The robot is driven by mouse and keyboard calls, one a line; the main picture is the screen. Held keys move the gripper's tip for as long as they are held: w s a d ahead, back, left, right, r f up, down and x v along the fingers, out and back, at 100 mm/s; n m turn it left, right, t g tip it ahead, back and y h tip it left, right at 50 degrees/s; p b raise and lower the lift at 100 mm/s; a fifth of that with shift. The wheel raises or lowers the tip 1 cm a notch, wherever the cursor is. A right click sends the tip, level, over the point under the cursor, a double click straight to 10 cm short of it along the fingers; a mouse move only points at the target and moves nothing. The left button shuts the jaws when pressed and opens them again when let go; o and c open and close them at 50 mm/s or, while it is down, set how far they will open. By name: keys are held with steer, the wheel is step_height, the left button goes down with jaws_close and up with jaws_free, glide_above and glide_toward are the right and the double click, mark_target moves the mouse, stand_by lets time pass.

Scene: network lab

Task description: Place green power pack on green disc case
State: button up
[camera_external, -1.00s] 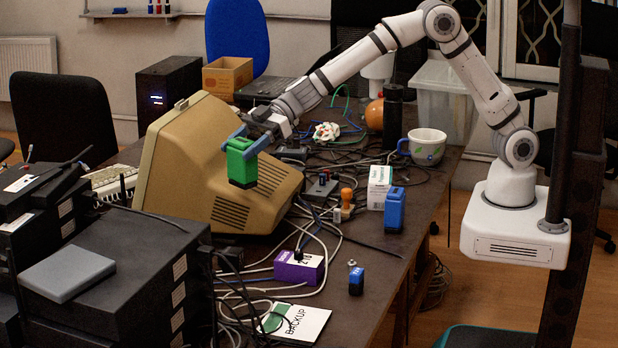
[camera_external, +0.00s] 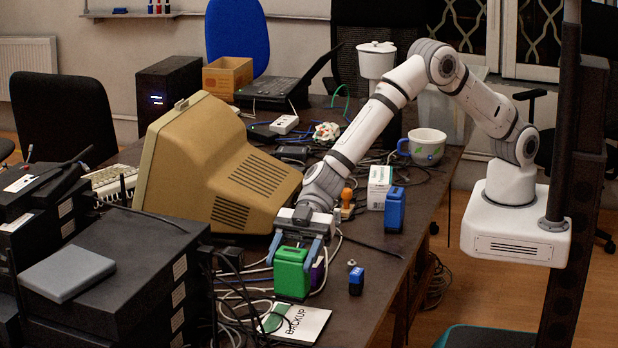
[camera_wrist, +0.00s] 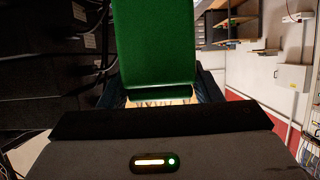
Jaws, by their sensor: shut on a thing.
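The green power pack (camera_external: 291,274) is held upright between the blue fingers of my gripper (camera_external: 295,262) in the external view. In the wrist view the green power pack (camera_wrist: 153,42) fills the upper middle, between the fingers (camera_wrist: 160,88). The green disc case (camera_external: 305,322), a flat white case with a green part and the word BACKUP, lies on the table at the front. The pack appears just behind and above the case; I cannot tell the exact gap.
A purple block (camera_external: 317,272) is partly hidden behind the pack. Cables (camera_external: 237,290) run left of the case. A black stack of units (camera_external: 110,285) stands further left.

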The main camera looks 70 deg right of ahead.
mark_target(292, 284)
steer(key=shift+f, duration=2.95)
steer(key=shift+f, duration=0.15)
steer(key=o, duration=1.3)
steer(key=shift+c, duration=0.2)
